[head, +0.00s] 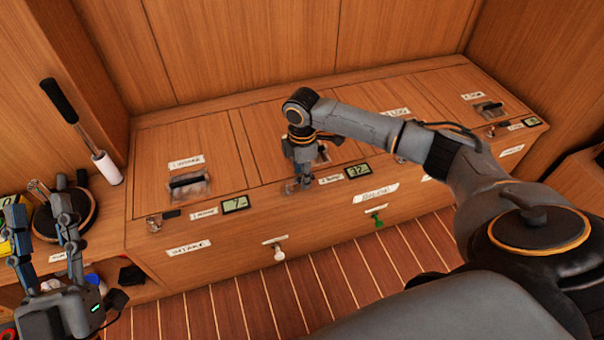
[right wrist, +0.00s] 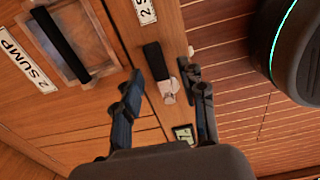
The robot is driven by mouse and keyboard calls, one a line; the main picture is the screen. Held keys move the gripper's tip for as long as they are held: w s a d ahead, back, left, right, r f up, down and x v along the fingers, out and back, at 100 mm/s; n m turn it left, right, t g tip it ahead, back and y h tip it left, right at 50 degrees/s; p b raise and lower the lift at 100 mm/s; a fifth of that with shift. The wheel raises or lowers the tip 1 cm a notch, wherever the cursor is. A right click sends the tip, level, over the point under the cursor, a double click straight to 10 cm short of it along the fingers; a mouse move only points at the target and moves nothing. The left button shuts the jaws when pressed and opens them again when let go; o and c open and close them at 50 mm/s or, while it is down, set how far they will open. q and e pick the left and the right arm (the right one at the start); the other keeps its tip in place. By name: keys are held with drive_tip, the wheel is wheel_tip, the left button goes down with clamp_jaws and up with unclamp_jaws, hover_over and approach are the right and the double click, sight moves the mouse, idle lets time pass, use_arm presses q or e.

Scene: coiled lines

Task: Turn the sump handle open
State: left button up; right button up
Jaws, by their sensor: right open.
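The sump handle (right wrist: 157,62) is a small lever with a black grip and a metal base, beside a partly visible "2 S…" label in the right wrist view. My right gripper (right wrist: 163,80) is open, with one finger on each side of the lever in that view. Whether either finger touches it I cannot tell. In the head view my right gripper (head: 304,182) points down at the locker's front edge, left of the number 2 label (head: 330,179), and largely hides the lever. My left gripper (head: 38,210) is open and empty at the far left.
A "2 SUMP" plate (right wrist: 22,62) lies beside a recessed black lid pull (right wrist: 62,45). Displays read 7 (head: 235,204) and 32 (head: 357,171). A similar lever (head: 172,214) sits at left. White (head: 279,253) and green (head: 377,220) knobs project from the front.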

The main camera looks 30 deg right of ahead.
drive_tip(key=shift+c, duration=0.6)
clamp_jaws()
